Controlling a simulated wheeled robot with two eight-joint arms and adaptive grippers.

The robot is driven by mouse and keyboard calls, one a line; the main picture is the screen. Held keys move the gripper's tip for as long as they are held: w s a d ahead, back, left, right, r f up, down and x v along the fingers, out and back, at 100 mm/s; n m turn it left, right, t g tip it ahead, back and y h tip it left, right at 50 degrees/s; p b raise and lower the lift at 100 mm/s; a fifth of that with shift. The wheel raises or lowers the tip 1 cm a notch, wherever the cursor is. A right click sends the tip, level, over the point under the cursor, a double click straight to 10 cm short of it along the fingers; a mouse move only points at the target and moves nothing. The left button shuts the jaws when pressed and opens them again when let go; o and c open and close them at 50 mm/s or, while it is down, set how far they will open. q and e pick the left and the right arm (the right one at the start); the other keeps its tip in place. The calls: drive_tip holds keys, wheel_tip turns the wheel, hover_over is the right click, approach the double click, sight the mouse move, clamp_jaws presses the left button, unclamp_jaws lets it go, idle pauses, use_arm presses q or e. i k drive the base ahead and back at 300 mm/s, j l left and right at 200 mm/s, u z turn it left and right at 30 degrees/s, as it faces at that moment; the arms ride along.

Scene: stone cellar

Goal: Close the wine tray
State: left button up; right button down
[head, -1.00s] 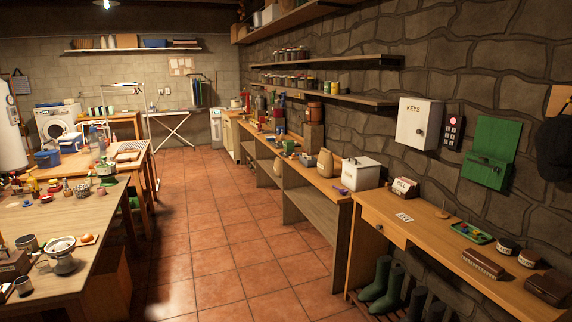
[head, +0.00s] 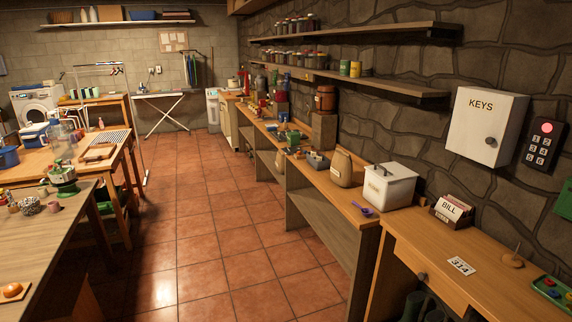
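I cannot make out a wine tray in the head view. Neither of my grippers is in view. The long wooden counter (head: 340,191) along the stone wall carries red and green items too small to name at its far part. The front desk (head: 415,262) on the right has a drawer front with a round knob, and it looks shut.
A white lidded bin (head: 388,187), a tan sack-like jar (head: 341,168) and a bill box (head: 452,209) stand along the right. A white KEYS cabinet (head: 485,127) hangs above. Worktables (head: 50,228) line the left. The tiled floor (head: 205,225) between is clear.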

sight(292, 149)
drive_tip(key=i, duration=2.65)
